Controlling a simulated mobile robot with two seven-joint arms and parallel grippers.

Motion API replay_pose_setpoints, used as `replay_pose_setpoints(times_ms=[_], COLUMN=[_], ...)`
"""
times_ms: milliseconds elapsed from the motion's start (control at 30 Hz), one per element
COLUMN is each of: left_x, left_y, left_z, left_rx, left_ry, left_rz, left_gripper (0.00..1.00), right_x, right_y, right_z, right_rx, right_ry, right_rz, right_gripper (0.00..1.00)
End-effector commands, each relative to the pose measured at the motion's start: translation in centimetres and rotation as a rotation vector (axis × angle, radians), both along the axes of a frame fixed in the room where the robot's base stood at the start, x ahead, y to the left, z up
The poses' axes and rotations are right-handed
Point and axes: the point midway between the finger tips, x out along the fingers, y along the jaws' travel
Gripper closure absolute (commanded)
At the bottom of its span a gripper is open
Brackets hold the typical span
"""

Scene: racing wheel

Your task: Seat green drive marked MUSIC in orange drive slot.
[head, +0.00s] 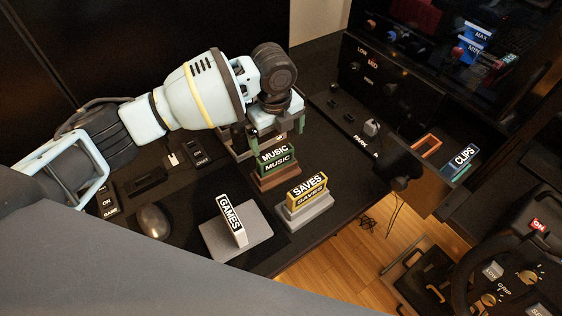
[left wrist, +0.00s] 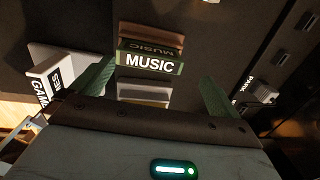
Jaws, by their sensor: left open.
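The green drive marked MUSIC (head: 276,157) stands upright in a brown stand on the dark desk. It also shows in the left wrist view (left wrist: 150,62), ahead of my open fingers and between their lines. My left gripper (head: 268,139) is open and empty just above and behind the drive, with green fingertips pointing down. I cannot tell if the fingertips reach either side of it. The orange drive slot (head: 426,146) is an empty-looking orange frame on the dark console at right, beside a white-labelled CLIPS drive (head: 464,157). My right gripper is not in view.
A yellow SAVES drive (head: 307,189) in a grey stand is close in front of MUSIC. A white GAMES drive (head: 231,220) stands on a grey base at left, near a mouse (head: 154,222). A steering wheel (head: 470,262) is at lower right. A floor gap separates desk and wheel.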

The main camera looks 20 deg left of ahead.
Motion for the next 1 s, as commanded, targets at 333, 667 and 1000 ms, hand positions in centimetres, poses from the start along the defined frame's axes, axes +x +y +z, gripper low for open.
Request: replay_pose_setpoints(times_ms=[333, 667, 1000], left_x=[-1.2, -1.2, -1.1], left_y=[0.4, 0.4, 0.5], left_z=[-0.5, -2.8, -6.5], left_rx=[0.016, 0.016, 0.016], left_ry=[0.073, 0.070, 0.072], left_rz=[0.000, 0.000, 0.001], left_gripper=[0.00, 0.00, 0.00], right_x=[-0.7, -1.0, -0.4], right_y=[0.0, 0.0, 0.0], right_z=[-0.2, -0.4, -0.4], right_rx=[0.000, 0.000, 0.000], right_ry=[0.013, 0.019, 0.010], right_rz=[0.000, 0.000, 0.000], right_gripper=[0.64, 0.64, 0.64])
